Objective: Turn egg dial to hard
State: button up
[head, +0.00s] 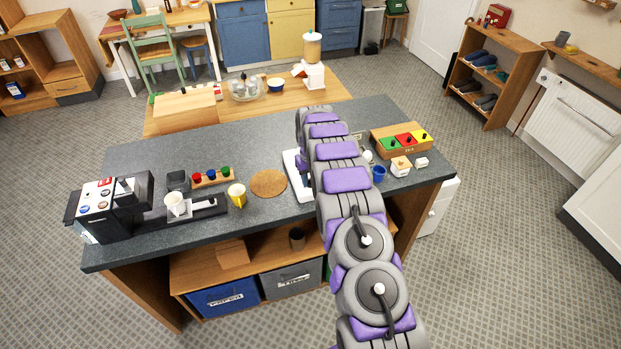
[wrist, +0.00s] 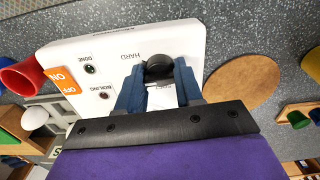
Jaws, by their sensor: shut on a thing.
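The egg cooker (wrist: 110,45) is a white box on the dark counter in the wrist view. In the head view only its white edge (head: 292,176) shows beside my arm. Its black round dial (wrist: 158,66) sits near one edge, with the word HARD printed upside down to its left. My gripper (wrist: 158,72) is shut on the dial, one blue finger on each side. I cannot tell which way the dial points. An orange ON/OFF switch (wrist: 62,78) and two small lamps marked DONE (wrist: 90,69) and BOILING (wrist: 103,96) are on the same face.
A round cork mat (head: 268,183) lies left of the cooker, with a yellow cup (head: 237,194) and a coffee machine (head: 105,207) further left. To the right are a blue cup (head: 378,173) and a wooden box with coloured panels (head: 402,140). My arm hides the counter's middle.

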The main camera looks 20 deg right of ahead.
jog(key=m, duration=0.6)
jog(key=shift+w+r+p, duration=0.15)
jog(key=shift+r+p, duration=0.05)
jog(key=shift+p, duration=0.2)
jog(key=shift+m, duration=0.4)
jog(key=o, duration=1)
jog(key=shift+f, duration=0.15)
jog(key=shift+o, duration=0.2)
notch_tip(320, 180, up, 17)
jog(key=shift+r, duration=0.2)
